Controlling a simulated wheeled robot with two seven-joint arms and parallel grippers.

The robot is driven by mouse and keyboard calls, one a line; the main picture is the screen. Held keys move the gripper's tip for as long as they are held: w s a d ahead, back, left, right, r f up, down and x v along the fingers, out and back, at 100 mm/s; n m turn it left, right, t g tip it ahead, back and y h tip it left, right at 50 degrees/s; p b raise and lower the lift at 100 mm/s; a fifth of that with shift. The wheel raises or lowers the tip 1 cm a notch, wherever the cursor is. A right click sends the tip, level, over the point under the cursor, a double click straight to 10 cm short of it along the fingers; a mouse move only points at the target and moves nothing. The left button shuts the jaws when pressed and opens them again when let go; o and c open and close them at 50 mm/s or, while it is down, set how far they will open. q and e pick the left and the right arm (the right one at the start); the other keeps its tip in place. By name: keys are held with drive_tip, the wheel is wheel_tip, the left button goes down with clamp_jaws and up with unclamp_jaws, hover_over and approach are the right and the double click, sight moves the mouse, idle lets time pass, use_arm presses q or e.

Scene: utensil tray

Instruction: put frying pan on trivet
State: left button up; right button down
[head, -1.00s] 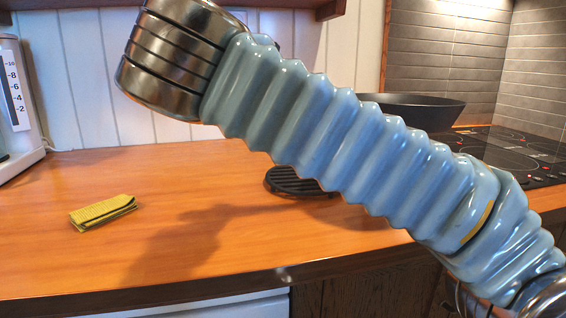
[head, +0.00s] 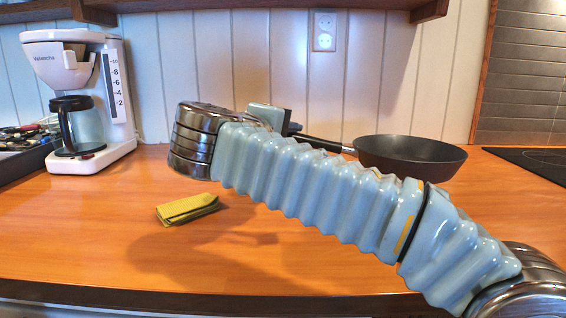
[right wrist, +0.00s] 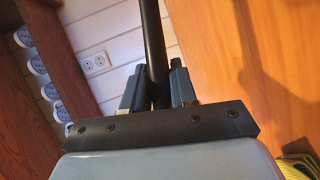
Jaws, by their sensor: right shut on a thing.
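The black frying pan (head: 410,152) is in the head view right of centre, held above the counter, its bowl roughly level. Its handle runs left to my right gripper (head: 292,128), which is partly hidden behind my arm. In the right wrist view my right gripper (right wrist: 158,92) is shut on the dark handle (right wrist: 153,40), with one finger on each side. The trivet is not visible now; my right arm covers the counter below the pan. My left gripper is not in view.
A yellow-green folded cloth (head: 188,208) lies on the wooden counter (head: 90,235). A white coffee maker (head: 85,100) and a tray of utensils (head: 25,140) stand at the left. The black cooktop (head: 535,158) is at the right. A shelf (head: 240,4) hangs above.

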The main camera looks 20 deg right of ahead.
drive_tip(key=f, duration=0.3)
drive_tip(key=w+f, duration=0.1)
drive_tip(key=shift+w+a+f+b, duration=0.1)
drive_tip(key=shift+a+f+b, duration=0.2)
drive_tip(key=shift+a+b, duration=0.1)
drive_tip(key=c, duration=0.9)
unclamp_jaws()
drive_tip(key=v, duration=1.2)
